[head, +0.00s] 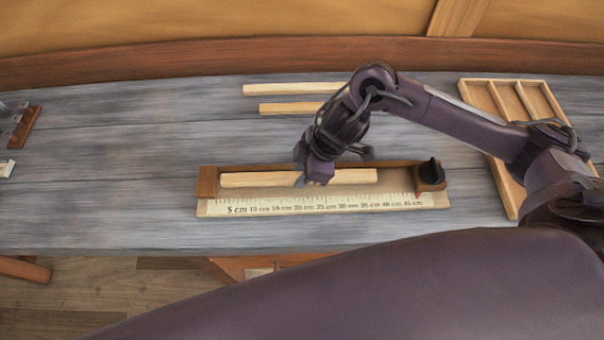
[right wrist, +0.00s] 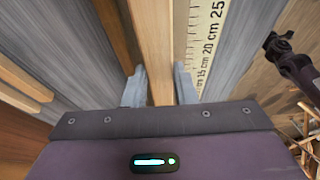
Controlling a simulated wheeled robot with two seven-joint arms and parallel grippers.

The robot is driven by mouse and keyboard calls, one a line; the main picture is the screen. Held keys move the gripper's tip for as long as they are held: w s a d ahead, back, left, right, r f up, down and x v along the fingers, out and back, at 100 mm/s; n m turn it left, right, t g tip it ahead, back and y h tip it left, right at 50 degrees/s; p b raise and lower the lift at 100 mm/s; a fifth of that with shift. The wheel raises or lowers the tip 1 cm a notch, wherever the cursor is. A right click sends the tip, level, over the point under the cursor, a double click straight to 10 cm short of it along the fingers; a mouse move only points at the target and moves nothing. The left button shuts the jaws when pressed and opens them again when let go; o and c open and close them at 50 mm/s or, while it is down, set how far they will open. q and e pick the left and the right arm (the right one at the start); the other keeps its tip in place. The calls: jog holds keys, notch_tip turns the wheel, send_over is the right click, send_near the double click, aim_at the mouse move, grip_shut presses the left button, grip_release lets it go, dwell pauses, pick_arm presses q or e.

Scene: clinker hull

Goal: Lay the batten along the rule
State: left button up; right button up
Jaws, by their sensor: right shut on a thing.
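A pale wooden batten (head: 245,180) lies lengthwise along the measuring board, between its brown back fence (head: 270,166) and the printed rule (head: 330,204). Its left end is close to the end block (head: 207,182); I cannot tell if they touch. My right gripper (head: 314,179) is shut on the batten near its middle. In the right wrist view the batten (right wrist: 157,45) runs between the two fingers, roughly parallel to the rule (right wrist: 207,40). I cannot tell whether it rests fully on the board. A brown slider with a black knob (head: 430,178) stands right of the batten's right end, apart from it. My left gripper is not seen.
Two more battens, one longer (head: 285,90) and one shorter (head: 285,108), lie behind the board. A compartmented wooden tray (head: 505,185) stands at the right, partly behind my right arm. A brown piece (head: 25,128) is at the far left.

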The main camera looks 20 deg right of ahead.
jog(key=shift+f, duration=0.9)
jog(key=shift+f, duration=0.15)
jog(key=o, duration=0.7)
jog(key=v, duration=1.2)
